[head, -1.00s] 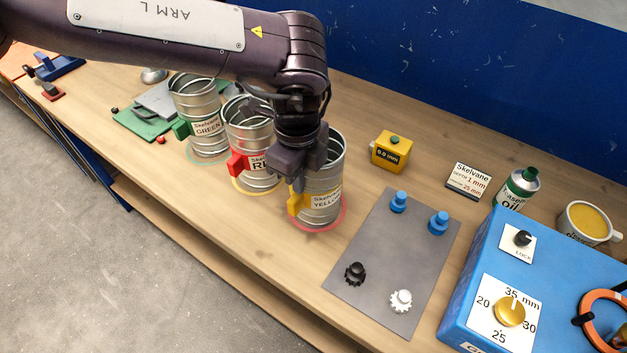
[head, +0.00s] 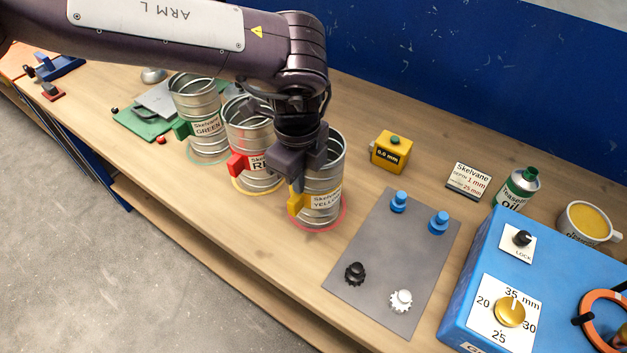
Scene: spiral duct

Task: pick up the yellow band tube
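The yellow band tube (head: 321,208) is a ribbed metal duct with a label reading YELLOW and a yellow tab on its left side. It stands upright in a red ring on the bench. My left gripper (head: 297,182) points down at the tube's left rim, right by the yellow tab. Its fingertips are partly hidden, so I cannot tell whether it is open or shut. My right gripper is not in view.
The red-labelled tube (head: 250,145) stands close on the left, the green-labelled tube (head: 205,118) beyond it. A grey mat (head: 390,262) with blue, black and white parts lies to the right.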

